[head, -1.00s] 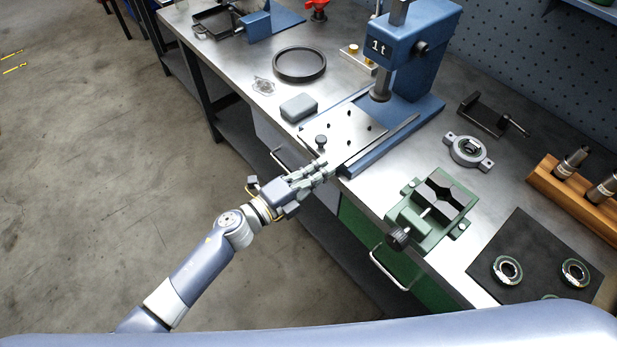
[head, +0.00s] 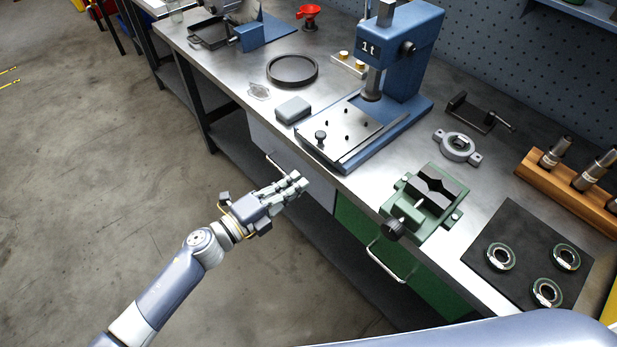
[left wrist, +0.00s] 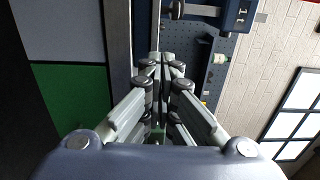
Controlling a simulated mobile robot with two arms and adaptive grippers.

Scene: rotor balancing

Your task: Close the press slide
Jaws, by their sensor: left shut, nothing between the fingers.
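The blue press (head: 404,50), marked "1t", stands on the workbench with its ram raised over its base. The plate lies on the press base, toward the bench's front edge and mostly in front of the ram. My left gripper (head: 300,180) is shut and empty, in front of the bench edge, apart from the slide and its knob. In the left wrist view the closed fingers (left wrist: 160,75) point toward the bench. My right gripper is out of view.
A green vise (head: 432,200) stands right of the press at the front edge. A black mat (head: 515,232) holds several ringed parts. Drawer handles jut from the bench front. Floor at left is clear.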

